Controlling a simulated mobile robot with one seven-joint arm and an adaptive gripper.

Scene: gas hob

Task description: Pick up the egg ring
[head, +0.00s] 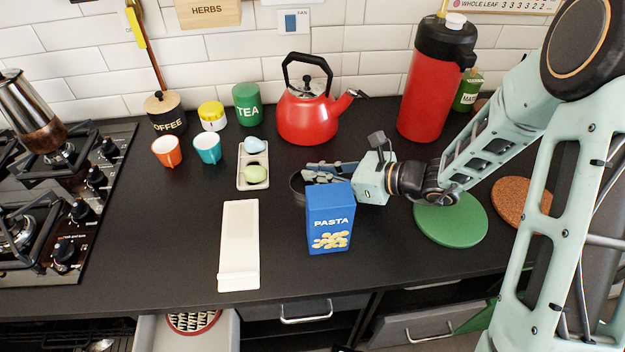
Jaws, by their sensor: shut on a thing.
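My gripper (318,172) reaches in from the right, behind the blue pasta box (330,222). Its grey fingers are shut on a dark, round-edged thing (297,188), which I take to be the egg ring. Only the left part of its curved dark wall shows. The fingers cover its top and the pasta box hides its front. I cannot tell whether it touches the counter.
A red kettle (307,116) stands behind my gripper. An egg tray (243,180) with two egg-shaped things and a white spoon rest (239,250) lie to the left. A green round mat (450,220) lies right, below my arm. Bare counter (400,255) lies right of the box.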

